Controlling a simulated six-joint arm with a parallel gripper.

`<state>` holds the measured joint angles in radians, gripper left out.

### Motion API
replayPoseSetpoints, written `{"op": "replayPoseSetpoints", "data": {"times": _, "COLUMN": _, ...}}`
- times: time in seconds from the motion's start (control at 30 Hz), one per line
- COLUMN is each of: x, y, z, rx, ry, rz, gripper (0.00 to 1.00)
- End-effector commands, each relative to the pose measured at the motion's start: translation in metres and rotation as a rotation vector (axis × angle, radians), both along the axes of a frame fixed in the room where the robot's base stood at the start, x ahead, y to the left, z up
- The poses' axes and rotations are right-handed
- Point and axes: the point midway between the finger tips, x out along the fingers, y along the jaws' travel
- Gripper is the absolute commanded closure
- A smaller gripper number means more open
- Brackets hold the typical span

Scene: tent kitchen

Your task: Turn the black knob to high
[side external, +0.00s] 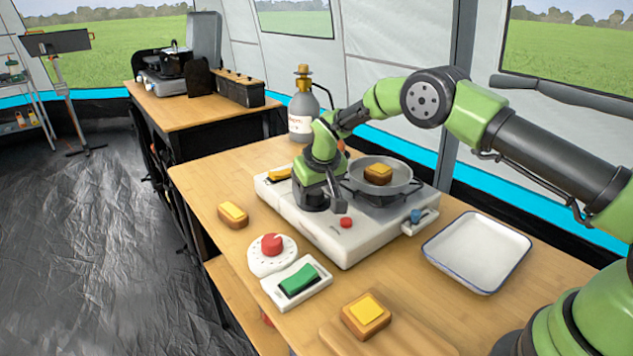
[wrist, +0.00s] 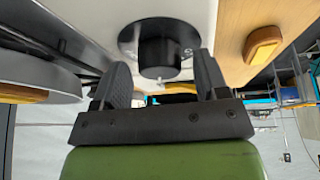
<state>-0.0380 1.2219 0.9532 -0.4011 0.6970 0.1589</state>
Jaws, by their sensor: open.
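The black knob (wrist: 160,57) sits on a round dark base on the white stove top. In the side external view the knob (side external: 311,197) shows at the stove's front left, partly covered by my gripper (side external: 322,183). In the wrist view my gripper (wrist: 163,68) is open, with one dark finger on each side of the knob. Gaps show between the fingers and the knob, and nothing is held. A small pale mark sits at the right edge of the knob's base. I cannot tell its setting.
A pan (side external: 381,180) with bread in it stands on the burner, close right of my gripper. The stove (side external: 345,245) also carries a red button (side external: 346,222). A red dial (side external: 272,245), a green switch (side external: 299,279) and an empty white tray (side external: 478,252) lie around it.

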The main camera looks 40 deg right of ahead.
Motion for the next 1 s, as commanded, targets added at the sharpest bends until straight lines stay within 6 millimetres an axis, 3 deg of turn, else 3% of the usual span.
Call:
{"op": "replayPoseSetpoints", "data": {"times": 0.6, "x": -0.033, "y": 0.01, "z": 0.084, "rx": -0.001, "ry": -0.003, "rz": 0.001, "gripper": 0.33}}
{"op": "replayPoseSetpoints", "data": {"times": 1.0, "x": -0.036, "y": 0.01, "z": 0.09, "rx": -0.001, "ry": -0.001, "rz": 0.001, "gripper": 0.33}}
